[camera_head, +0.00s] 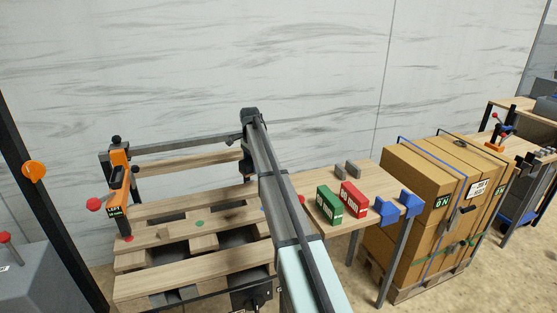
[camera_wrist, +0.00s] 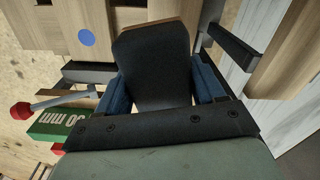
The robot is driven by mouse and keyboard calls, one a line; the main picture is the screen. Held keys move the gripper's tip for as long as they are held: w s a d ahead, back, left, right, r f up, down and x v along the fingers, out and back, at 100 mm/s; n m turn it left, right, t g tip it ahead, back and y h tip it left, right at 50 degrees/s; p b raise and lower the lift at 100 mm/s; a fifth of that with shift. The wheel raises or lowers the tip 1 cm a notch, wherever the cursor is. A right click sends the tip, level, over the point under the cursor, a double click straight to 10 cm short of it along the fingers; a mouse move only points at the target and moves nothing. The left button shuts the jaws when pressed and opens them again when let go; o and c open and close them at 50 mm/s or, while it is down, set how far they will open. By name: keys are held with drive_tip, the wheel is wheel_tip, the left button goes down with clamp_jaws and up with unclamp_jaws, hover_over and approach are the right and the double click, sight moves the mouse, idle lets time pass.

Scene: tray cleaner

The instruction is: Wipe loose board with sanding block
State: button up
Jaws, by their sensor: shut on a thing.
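The board with red, green and blue dots (camera_head: 170,231), apparently the loose board, lies across a slatted wooden pallet in the head view. Its blue-dotted end (camera_wrist: 62,30) shows at the top left of the wrist view. In the wrist view, my gripper (camera_wrist: 160,88) is shut on a dark block (camera_wrist: 150,55), apparently the sanding block, between its blue fingers. The block is beside the blue dot in the picture; I cannot tell whether it touches the board. In the head view my arm hides part of the board's right end, and the grip is not clear.
An orange clamp (camera_head: 119,178) with a red knob stands at the pallet's left end. A green block (camera_head: 329,205) and a red block (camera_head: 354,200) sit on a wooden table (camera_head: 325,179) to the right. Strapped cartons (camera_head: 415,205) stand farther right.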

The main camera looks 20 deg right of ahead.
drive_tip(key=s+a+n, duration=0.1)
drive_tip(key=s+a, duration=0.2)
drive_tip(key=a, duration=0.5)
drive_tip(key=s+a+n, duration=0.1)
drive_tip(key=s+a, duration=0.2)
drive_tip(key=a, duration=0.4)
drive_tip(key=s+a+f+m, duration=0.1)
drive_tip(key=s+a+m, duration=0.2)
drive_tip(key=s, duration=0.4)
drive_tip(key=shift+s+f+m, duration=0.2)
drive_tip(key=shift+f+m, duration=0.1)
drive_tip(key=shift+m, duration=0.6)
